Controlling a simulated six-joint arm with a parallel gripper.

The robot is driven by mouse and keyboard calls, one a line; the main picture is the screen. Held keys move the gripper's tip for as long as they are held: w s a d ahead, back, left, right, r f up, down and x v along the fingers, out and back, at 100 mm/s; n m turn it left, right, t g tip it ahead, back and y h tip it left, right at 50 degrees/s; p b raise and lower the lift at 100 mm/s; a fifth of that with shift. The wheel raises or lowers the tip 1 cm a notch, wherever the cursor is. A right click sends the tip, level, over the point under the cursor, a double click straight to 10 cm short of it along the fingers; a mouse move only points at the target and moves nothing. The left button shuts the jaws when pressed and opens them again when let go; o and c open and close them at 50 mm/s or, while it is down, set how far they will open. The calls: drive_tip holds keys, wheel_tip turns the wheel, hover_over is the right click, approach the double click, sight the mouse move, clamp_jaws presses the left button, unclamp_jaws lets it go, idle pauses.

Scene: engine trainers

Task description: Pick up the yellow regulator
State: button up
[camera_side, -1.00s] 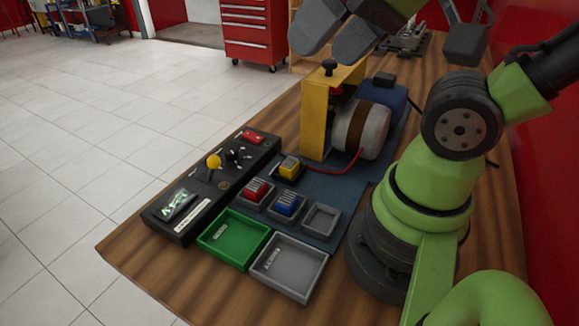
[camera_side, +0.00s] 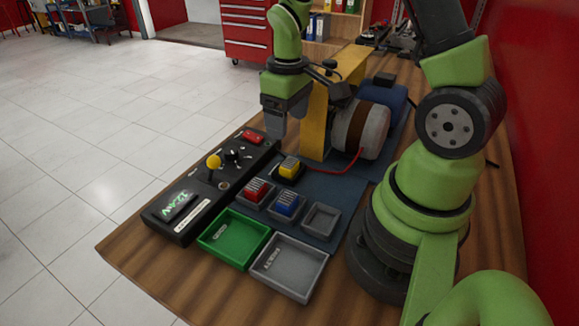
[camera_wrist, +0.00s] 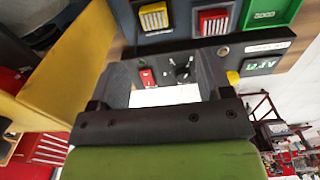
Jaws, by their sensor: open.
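The yellow regulator (camera_side: 289,167) is a small finned block in a dark tray on the blue mat, behind the red and blue blocks. It also shows at the top of the wrist view (camera_wrist: 154,16). My gripper (camera_side: 278,130) points down above and behind the yellow regulator in the side view, beside the yellow bracket. In the wrist view my gripper's two dark fingers (camera_wrist: 163,72) stand apart with nothing held between them. The yellow regulator lies beyond the fingers, not between them.
A red block (camera_side: 256,190) and a blue block (camera_side: 287,205) sit in neighbouring trays; another tray (camera_side: 321,219) is empty. The tall yellow bracket (camera_side: 315,125) stands close to my gripper. A black control box (camera_side: 200,205), green bin (camera_side: 232,238) and grey bin (camera_side: 288,267) are in front.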

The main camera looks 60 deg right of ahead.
hover_over(289, 162)
drive_tip(key=f, duration=0.5)
drive_tip(key=shift+s+a, duration=0.1)
drive_tip(key=shift+a, duration=0.15)
drive_tip(key=shift+d+f, duration=0.2)
drive_tip(key=shift+f, duration=1.2)
drive_tip(key=shift+d+f, duration=0.15)
drive_tip(key=shift+f, duration=1.2)
drive_tip(key=c, duration=1)
